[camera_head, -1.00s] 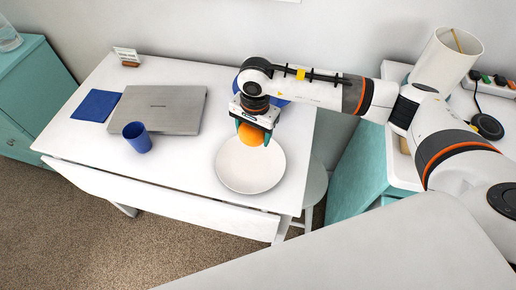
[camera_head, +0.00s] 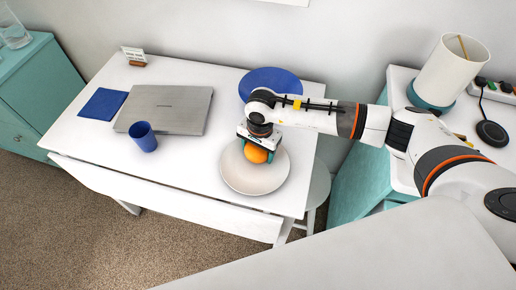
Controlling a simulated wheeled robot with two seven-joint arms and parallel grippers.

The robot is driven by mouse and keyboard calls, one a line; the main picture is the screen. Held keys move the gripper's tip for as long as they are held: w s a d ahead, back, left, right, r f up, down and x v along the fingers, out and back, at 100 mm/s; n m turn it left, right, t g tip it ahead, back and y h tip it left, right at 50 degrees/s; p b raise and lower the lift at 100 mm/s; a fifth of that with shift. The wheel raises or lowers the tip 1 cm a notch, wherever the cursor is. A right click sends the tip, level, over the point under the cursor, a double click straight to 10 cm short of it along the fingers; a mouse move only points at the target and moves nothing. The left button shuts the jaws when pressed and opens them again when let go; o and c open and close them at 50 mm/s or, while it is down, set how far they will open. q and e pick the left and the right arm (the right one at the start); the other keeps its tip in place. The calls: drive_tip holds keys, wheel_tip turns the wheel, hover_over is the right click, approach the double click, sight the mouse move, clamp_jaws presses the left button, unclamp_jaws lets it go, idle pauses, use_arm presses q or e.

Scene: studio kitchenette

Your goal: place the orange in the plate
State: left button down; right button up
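The orange (camera_head: 256,154) is between the fingers of my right gripper (camera_head: 260,157), one finger on each side of it. The gripper points down over the far half of a round white plate (camera_head: 253,184). The orange is low over the plate; I cannot tell whether it touches the surface. The gripper body hides the top of the orange and part of the plate's far rim. My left gripper is not in view.
A blue plate (camera_head: 272,80) lies behind my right gripper. A laptop (camera_head: 170,108), a blue cup (camera_head: 143,137), a blue napkin (camera_head: 103,104) and a small sign (camera_head: 133,55) are on the left of the white table (camera_head: 198,160). A stool (camera_head: 318,185) stands at its right edge.

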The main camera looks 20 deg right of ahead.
drive_tip(key=o, duration=0.3)
drive_tip(key=shift+o, duration=0.2)
drive_tip(key=shift+r, duration=0.15)
drive_tip(key=shift+r, duration=0.25)
drive_tip(key=r, duration=0.4)
drive_tip(key=r+b, duration=0.1)
drive_tip(key=r, duration=0.6)
drive_tip(key=shift+s+d+r+b, duration=0.25)
drive_tip(key=shift+r+b, duration=0.05)
drive_tip(key=shift+b, duration=0.05)
